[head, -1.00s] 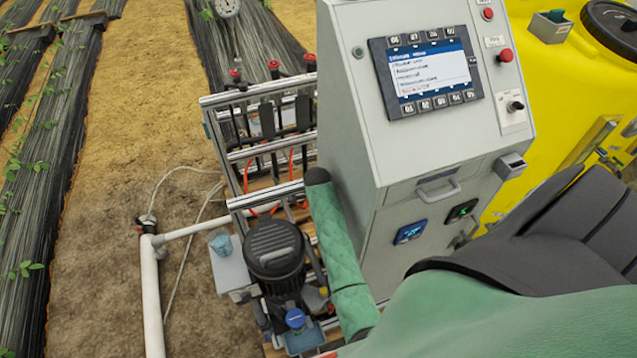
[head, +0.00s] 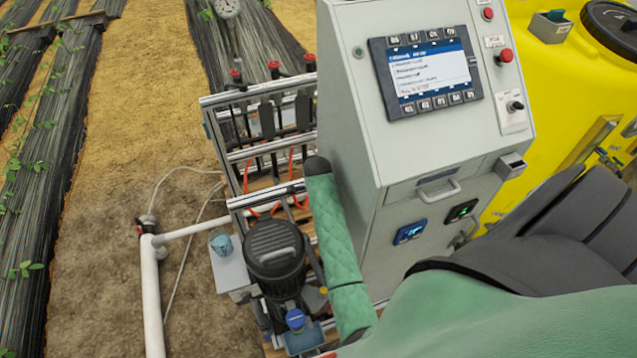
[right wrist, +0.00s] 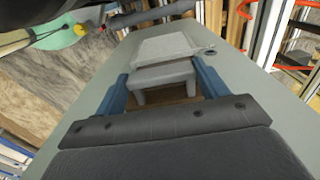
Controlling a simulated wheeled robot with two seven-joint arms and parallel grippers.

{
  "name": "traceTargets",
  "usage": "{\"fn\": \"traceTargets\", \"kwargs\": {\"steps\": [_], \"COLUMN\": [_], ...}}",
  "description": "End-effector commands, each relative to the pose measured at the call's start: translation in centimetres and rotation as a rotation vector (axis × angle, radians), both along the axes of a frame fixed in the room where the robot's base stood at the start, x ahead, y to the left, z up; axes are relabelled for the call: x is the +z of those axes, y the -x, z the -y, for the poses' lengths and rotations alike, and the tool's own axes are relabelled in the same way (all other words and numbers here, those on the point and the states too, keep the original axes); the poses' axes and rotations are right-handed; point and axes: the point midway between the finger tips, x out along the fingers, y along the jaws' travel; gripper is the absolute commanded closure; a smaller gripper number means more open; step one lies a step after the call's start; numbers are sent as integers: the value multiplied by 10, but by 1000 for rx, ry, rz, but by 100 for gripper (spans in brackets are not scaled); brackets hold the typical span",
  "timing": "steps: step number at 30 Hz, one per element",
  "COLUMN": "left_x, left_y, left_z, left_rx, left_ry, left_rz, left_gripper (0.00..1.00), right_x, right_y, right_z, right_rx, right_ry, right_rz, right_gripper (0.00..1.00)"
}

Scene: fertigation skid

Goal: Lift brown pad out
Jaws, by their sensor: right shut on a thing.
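In the right wrist view, my right gripper (right wrist: 160,78) has its two blue fingers on either side of a light grey bracket-like piece (right wrist: 165,75), and it is shut on it. A brown patch (right wrist: 180,91) shows under this piece, between the fingers; I cannot tell whether it is the brown pad. A flat light grey block (right wrist: 165,47) lies just beyond the fingers. In the head view, neither gripper shows, and no brown pad can be made out.
A grey control cabinet (head: 395,150) with a screen and a drawer handle (head: 438,191) stands in the middle. A dark pump (head: 274,250) and a metal frame (head: 262,152) are left of it. A yellow tank (head: 570,80) is behind at the right. Open soil lies at the left.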

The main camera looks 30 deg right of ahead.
Motion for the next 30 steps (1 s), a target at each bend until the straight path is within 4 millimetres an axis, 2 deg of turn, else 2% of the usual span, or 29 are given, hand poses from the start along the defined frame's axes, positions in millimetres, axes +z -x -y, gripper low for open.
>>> {"fn": "traceTargets", "kwargs": {"steps": [30], "left_x": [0], "left_y": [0], "left_z": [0], "left_rx": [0], "left_ry": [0], "left_rz": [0], "left_gripper": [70], "right_x": [50], "right_y": [-1], "right_z": [0], "right_rx": [0], "right_ry": [0], "right_rz": [2], "right_gripper": [73]}}
